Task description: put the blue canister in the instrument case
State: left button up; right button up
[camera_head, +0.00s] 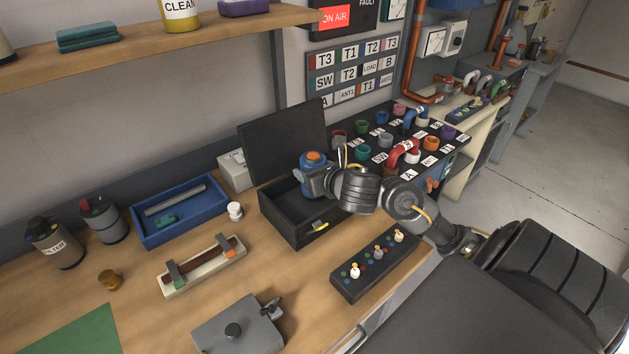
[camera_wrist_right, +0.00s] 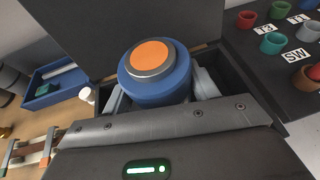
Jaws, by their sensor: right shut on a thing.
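The blue canister (camera_head: 313,165) has a grey rim and an orange disc on top. My right gripper (camera_head: 312,182) is shut on it, and the canister stands upright between the fingers in the right wrist view (camera_wrist_right: 157,75). The instrument case (camera_head: 275,219) is a black open box with its lid raised at the back. The canister is over the case opening; whether it touches the case floor is hidden by the gripper and canister. My left gripper is not in view.
A blue tray (camera_head: 181,232) with small items and a white cap (camera_head: 235,211) stand left of the case. A switch box (camera_head: 374,267) lies in front on the right. The patch panel (camera_head: 440,141) with coloured sockets is close to the case's right side.

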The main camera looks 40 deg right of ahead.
notch_tip(320, 180, down, 3)
jog(key=shift+d+f+b, duration=0.1)
jog(key=shift+d+b, duration=0.05)
jog(key=shift+b, duration=0.6)
jog(key=shift+r, duration=0.25)
jog(key=shift+f, duration=0.15)
jog(key=o, duration=1.2)
jog(key=shift+c, duration=0.2)
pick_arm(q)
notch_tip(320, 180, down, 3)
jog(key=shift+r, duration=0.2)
pick_arm(e)
jog(key=shift+r, duration=0.2)
pick_arm(q)
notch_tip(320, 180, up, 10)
jog(key=p, duration=1)
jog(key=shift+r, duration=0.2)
pick_arm(e)
jog(key=v, duration=1.2)
